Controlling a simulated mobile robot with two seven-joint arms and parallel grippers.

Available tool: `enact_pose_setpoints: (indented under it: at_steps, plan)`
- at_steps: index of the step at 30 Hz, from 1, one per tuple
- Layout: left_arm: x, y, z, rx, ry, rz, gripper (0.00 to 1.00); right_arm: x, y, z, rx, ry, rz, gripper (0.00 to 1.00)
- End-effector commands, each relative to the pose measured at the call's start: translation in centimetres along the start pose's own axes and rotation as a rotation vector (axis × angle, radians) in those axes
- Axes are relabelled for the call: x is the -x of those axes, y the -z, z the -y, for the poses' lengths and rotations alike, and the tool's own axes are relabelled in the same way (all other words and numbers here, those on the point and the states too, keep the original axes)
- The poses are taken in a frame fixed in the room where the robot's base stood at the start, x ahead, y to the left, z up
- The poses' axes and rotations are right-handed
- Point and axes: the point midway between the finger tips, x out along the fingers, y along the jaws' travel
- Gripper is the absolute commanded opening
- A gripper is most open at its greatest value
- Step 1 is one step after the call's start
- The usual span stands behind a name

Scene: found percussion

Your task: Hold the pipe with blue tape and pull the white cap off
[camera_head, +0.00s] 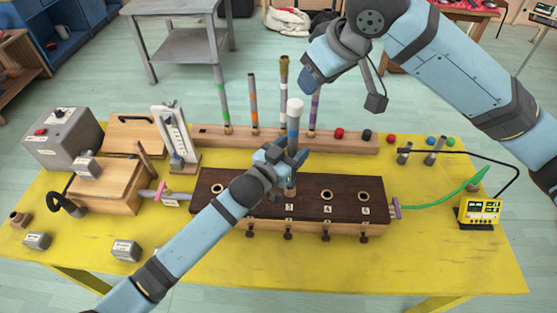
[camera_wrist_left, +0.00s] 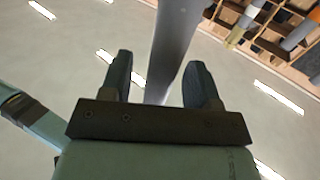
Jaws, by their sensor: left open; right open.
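The pipe with blue tape (camera_head: 293,127) stands upright in the dark wooden block (camera_head: 345,205), with the white cap (camera_head: 295,104) on its top end. My left gripper (camera_head: 287,157) is at the pipe below the tape and hides part of it. In the left wrist view the grey pipe (camera_wrist_left: 177,40) passes between the two spread fingers of my left gripper (camera_wrist_left: 160,80). My right gripper (camera_head: 308,82) is above and behind the cap, apart from it. It is open, though its fingers are hard to make out.
Behind, a wooden rack (camera_head: 355,142) holds several taped pipes, with one orange-taped pipe (camera_head: 253,105) among them. A grey box (camera_head: 62,137) and wooden boxes stand at left. A yellow meter (camera_head: 479,211) is at right. The yellow table's (camera_head: 300,262) front is mostly clear.

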Motion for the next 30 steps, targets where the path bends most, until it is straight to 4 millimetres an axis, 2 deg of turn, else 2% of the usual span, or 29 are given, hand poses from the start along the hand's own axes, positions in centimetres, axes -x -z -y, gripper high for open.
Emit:
enact_pose_setpoints:
  at_steps: [6,15,17,21,23,30]
  plan:
    - [-1.8,0.0,0.0,0.000,0.001,0.000,0.56,0.0,0.0,0.0,0.000,0.000,0.000,0.43]
    - [-1.9,0.0,0.0,0.000,0.000,0.000,0.56,0.0,0.0,0.0,0.000,0.000,0.000,0.43]
    - [-1.9,0.0,0.0,0.001,0.000,0.000,0.44,0.0,0.0,0.0,0.000,0.000,0.000,0.43]
    - [-1.9,0.0,0.0,0.001,0.000,0.000,0.12,0.0,0.0,0.0,0.000,0.000,0.000,0.43]
    - [-1.9,0.0,0.0,0.000,0.000,0.000,0.00,0.0,0.0,0.0,0.000,0.000,0.000,0.43]
    - [-1.9,0.0,0.0,0.001,0.000,0.000,0.00,0.0,0.0,0.0,0.000,0.000,0.000,0.43]
